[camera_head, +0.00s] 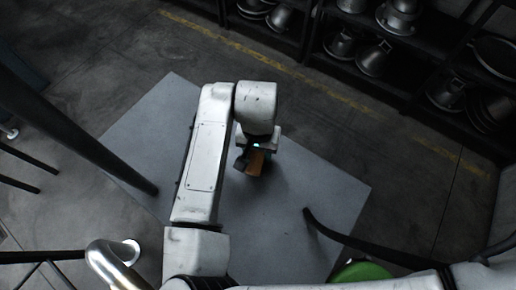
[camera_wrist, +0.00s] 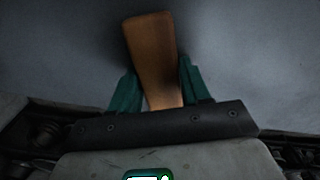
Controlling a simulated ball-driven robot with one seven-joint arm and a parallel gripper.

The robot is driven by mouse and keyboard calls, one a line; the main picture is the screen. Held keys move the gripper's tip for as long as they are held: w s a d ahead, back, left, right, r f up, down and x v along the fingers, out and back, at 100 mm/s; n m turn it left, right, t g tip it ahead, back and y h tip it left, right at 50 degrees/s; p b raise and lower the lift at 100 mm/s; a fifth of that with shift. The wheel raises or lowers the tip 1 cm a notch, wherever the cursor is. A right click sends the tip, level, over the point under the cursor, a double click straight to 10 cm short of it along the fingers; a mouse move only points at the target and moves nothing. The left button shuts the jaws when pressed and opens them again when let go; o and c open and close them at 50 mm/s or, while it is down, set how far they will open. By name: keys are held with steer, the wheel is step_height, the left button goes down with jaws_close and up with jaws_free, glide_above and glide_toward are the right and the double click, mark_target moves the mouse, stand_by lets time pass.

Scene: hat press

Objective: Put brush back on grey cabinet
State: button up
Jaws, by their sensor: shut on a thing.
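The brush (camera_head: 256,162) shows as a brown wooden piece at my gripper, above the grey surface in the head view. In the wrist view, the brush's wooden handle (camera_wrist: 152,45) stands up between the teal fingers. My gripper (camera_wrist: 160,70) is shut on it, one finger on each side. The rest of the brush is hidden by the gripper's dark bar. The flat grey top of what looks like the grey cabinet (camera_head: 325,190) lies under my gripper. I cannot tell whether the brush touches it.
The visible grey top is bare around my gripper. Dark shelves (camera_head: 410,95) with several metal hat forms (camera_head: 342,45) stand at the top right. A dark slanted bar (camera_head: 75,130) crosses the left side. A green round thing (camera_head: 362,271) shows at the bottom.

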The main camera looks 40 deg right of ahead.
steer(key=shift+f, duration=0.15)
steer(key=o, duration=0.9)
steer(key=shift+o, duration=0.2)
step_height(320, 180, up, 12)
steer(key=shift+r, duration=0.2)
